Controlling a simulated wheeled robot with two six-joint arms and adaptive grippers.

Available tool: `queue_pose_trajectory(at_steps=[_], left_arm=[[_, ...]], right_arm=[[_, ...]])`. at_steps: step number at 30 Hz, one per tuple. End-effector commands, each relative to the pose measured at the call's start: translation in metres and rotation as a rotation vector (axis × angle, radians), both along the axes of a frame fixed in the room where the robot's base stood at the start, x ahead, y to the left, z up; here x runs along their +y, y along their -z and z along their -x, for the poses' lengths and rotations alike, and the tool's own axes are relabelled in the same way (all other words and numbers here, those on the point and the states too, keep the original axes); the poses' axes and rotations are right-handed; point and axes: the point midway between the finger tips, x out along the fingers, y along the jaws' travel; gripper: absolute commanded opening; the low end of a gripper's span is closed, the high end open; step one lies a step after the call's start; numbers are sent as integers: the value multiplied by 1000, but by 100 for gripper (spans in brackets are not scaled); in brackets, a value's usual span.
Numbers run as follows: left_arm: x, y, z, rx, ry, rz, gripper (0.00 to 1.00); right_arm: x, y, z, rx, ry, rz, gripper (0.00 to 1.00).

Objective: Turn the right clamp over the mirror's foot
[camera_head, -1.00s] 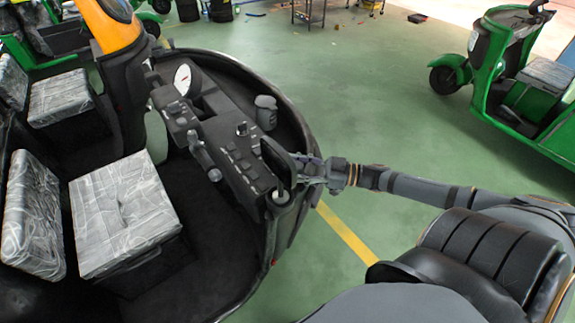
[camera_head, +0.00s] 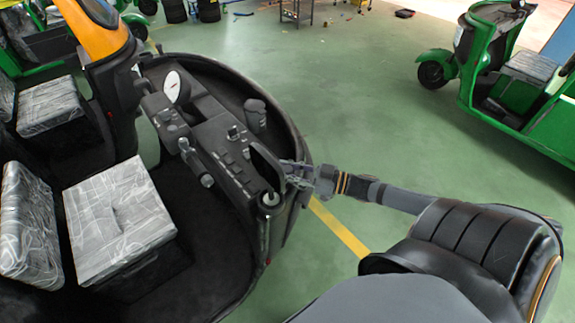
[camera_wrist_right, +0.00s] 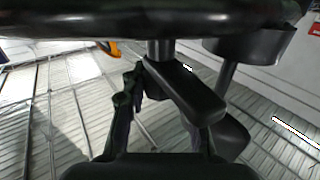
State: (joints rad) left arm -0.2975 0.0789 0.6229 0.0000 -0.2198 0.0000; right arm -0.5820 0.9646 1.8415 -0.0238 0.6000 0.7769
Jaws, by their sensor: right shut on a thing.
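In the head view my right gripper (camera_head: 300,177) is at the right end of a black dashboard-like unit (camera_head: 215,150), beside a dark upright plate (camera_head: 264,162) and a round grey-topped knob (camera_head: 270,198). In the wrist view a black flat lever, which looks like the right clamp (camera_wrist_right: 190,92), slopes down to the right from a short post under a thick black bar (camera_wrist_right: 150,18). My right gripper (camera_wrist_right: 165,118) is shut on this lever between its dark fingers. I cannot clearly make out the mirror's foot. My left gripper is not in view.
Plastic-wrapped seats (camera_head: 120,215) are at the left. A dark cup-like part (camera_head: 255,115) stands behind the unit. A green rickshaw (camera_head: 510,75) is at the upper right. Green floor (camera_head: 370,140) lies open between, with a yellow line (camera_head: 340,230).

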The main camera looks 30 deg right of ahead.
Motion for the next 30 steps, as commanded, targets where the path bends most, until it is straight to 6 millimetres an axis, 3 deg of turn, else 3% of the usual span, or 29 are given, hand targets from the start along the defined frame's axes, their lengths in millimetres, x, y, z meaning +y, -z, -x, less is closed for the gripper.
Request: queue_pose_trajectory(at_steps=[1, 3, 12, 18, 30], left_arm=[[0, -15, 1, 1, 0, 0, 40], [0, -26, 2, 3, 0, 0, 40], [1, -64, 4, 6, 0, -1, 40], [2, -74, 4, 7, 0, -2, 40], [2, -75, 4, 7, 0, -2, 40]], right_arm=[[0, -8, 1, 2, 41, -7, 0], [1, -9, 1, 2, 103, -7, 0], [1, -6, 0, 4, 389, -9, 0], [1, -3, 0, 6, 578, -13, 0], [1, 0, 0, 5, 921, -11, 0]])
